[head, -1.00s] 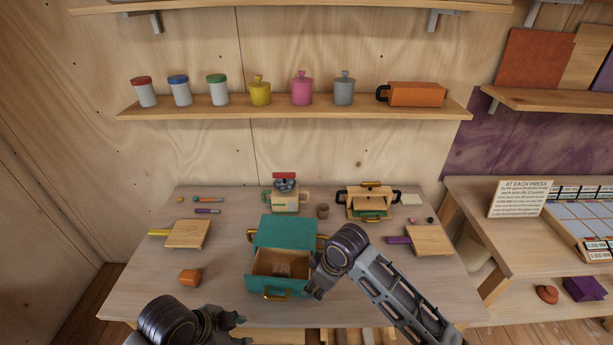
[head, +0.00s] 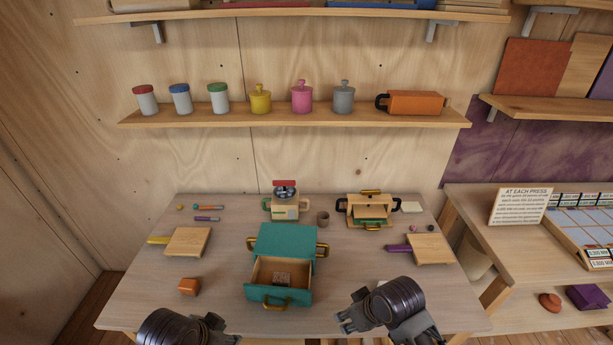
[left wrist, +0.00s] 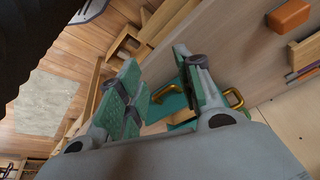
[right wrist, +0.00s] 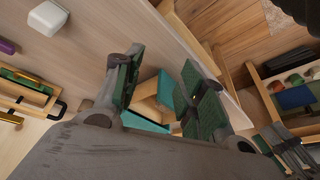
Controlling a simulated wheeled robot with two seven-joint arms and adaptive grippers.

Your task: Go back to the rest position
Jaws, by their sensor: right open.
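My right gripper (head: 352,312) is low in the head view, at the table's front edge, right of the teal drawer box (head: 285,240) and apart from it. In the right wrist view its green-padded fingers (right wrist: 162,92) stand apart with nothing between them. My left gripper (head: 222,328) is at the bottom edge of the head view, partly cut off. In the left wrist view its fingers (left wrist: 160,88) are spread and empty. The teal box's drawer (head: 278,298) is pulled out, with a small brownish block (head: 283,278) inside.
A shelf (head: 290,117) with jars is behind. A side table (head: 510,240) stands right.

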